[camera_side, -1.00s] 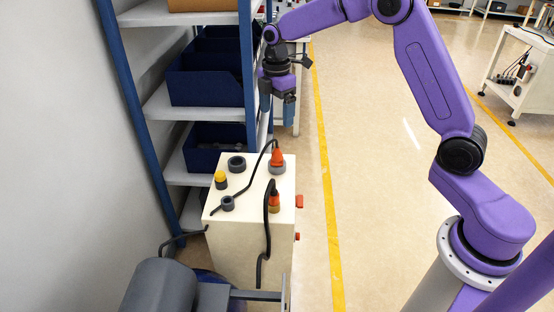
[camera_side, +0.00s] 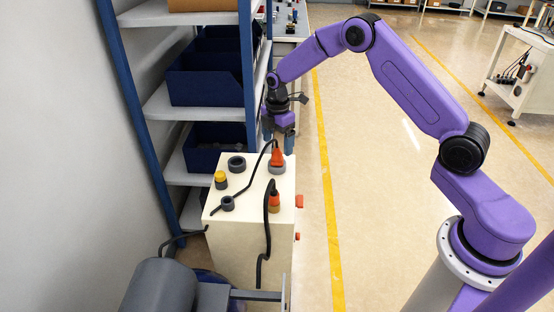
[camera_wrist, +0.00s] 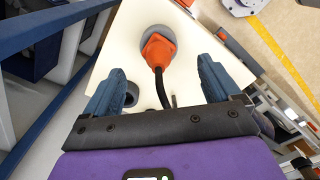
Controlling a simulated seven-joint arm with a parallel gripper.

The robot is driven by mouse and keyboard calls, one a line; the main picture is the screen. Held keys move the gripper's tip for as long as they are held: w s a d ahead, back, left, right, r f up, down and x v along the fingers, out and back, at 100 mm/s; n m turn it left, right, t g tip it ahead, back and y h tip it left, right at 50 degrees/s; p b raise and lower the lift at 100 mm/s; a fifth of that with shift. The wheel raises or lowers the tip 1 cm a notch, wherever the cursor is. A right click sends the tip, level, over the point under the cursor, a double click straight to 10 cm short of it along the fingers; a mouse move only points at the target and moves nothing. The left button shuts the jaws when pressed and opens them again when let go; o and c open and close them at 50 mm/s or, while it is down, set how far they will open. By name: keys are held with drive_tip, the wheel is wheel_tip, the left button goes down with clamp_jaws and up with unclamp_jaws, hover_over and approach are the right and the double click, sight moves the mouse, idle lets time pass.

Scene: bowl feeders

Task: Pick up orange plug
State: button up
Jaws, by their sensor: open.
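An orange plug (camera_side: 277,157) with a black cable stands in a grey round socket (camera_side: 277,169) at the back right of a cream box top. In the wrist view the orange plug (camera_wrist: 158,52) sits in its grey socket ahead of and between my fingers. My gripper (camera_side: 278,145) is open and empty, just above and behind the plug in the side view. Its two blue fingers (camera_wrist: 160,85) show apart in the wrist view. A second orange plug (camera_side: 274,197), with a brownish base and a black cable, is at the front right of the box.
A shelf rack with blue bins (camera_side: 205,82) stands close behind on the left. Open floor lies to the right.

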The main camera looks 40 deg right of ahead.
sight(277, 147)
drive_tip(key=shift+w+f, duration=0.1)
drive_tip(key=shift+f, duration=2.85)
drive_tip(key=c, duration=1.2)
